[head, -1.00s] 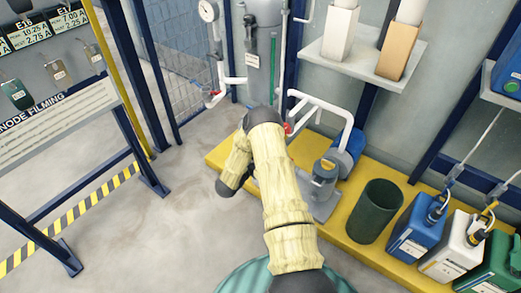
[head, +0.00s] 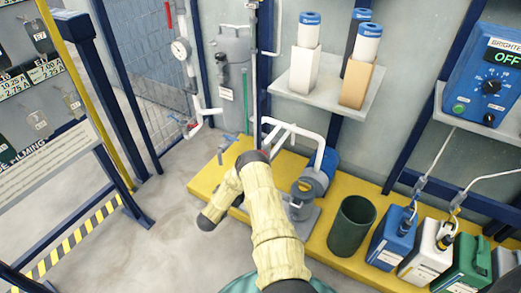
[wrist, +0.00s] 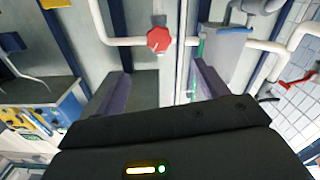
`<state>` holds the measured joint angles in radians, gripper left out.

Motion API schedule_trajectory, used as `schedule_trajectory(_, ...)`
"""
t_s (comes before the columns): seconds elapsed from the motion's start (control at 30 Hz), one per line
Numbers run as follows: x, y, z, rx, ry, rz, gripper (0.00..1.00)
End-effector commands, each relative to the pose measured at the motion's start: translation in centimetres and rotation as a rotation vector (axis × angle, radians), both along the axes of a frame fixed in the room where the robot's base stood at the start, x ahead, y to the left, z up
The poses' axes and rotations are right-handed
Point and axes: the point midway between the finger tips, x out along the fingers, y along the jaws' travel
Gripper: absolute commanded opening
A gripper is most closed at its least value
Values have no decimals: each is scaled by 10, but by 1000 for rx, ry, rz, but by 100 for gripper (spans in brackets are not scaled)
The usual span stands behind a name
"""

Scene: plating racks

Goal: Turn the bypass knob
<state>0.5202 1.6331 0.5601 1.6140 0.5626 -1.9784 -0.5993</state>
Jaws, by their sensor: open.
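A red, many-sided knob (wrist: 158,40) sits on a white pipe in the wrist view; no label on it can be read, so I cannot confirm that it is the bypass knob. My gripper (wrist: 160,74) is open and empty. Its two dark fingers stand wide apart, with the knob beyond their tips and between them, apart from both. In the head view, my arm bends down to the left and my fingers cannot be made out. A white pipe loop (head: 295,130) rises behind the arm, beside the grey pump (head: 308,186).
A yellow platform (head: 328,262) holds a dark green bin (head: 352,226) and several chemical canisters. A blue control box (head: 490,75) reads OFF. A shelf (head: 325,92) carries filter cartridges. A grey housing (head: 233,48) stands on the wall. Floor at left centre is clear.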

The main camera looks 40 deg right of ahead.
Motion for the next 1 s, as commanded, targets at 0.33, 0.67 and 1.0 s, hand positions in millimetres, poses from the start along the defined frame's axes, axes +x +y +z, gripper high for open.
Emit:
schedule_trajectory(0.33, -1, 0, -1, -23, 48, -5, 73)
schedule_trajectory(0.67, 2, -10, -5, -16, 48, -8, 73)
schedule_trajectory(1.0, 15, -43, -7, -17, 45, -9, 73)
